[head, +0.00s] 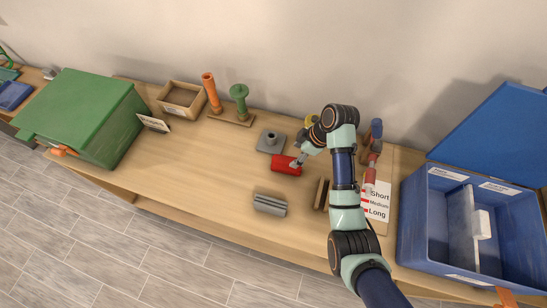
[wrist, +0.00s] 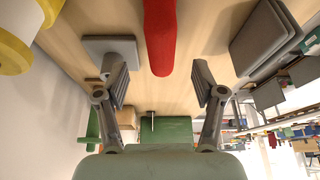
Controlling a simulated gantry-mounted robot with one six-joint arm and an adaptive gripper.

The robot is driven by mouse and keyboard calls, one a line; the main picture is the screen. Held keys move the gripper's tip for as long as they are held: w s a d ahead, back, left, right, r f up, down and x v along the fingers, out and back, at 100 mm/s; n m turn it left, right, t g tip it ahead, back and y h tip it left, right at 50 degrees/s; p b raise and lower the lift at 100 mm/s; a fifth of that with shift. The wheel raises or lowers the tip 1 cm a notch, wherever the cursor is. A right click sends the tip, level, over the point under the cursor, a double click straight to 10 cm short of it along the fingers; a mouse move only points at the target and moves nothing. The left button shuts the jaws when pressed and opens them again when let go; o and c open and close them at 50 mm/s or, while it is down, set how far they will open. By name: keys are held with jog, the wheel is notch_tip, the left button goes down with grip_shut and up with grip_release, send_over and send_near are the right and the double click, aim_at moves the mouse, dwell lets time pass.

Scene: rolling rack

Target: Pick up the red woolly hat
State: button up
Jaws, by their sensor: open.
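A red object (head: 284,165), shaped like a short rounded cylinder, lies on the wooden table near the middle. I cannot tell from its surface that it is a woolly hat. My gripper (head: 298,163) is at its right end in the head view and covers part of that end. In the wrist view, the red object (wrist: 159,38) reaches in from the top edge, in line with the gap between the fingers. My gripper (wrist: 161,84) is open there, with nothing between its fingertips.
A grey plate with a peg (head: 270,142) stands close behind the red object, and a grey ribbed block (head: 270,205) in front. A green box (head: 85,115) is far left. A blue bin (head: 415,225) is right. Table left of the red object is clear.

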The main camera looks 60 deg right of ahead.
aim_at(290, 159)
jog(key=shift+x, duration=3.85)
jog(key=shift+f, duration=0.2)
jog(key=c, duration=1.3)
jog(key=shift+r, duration=0.15)
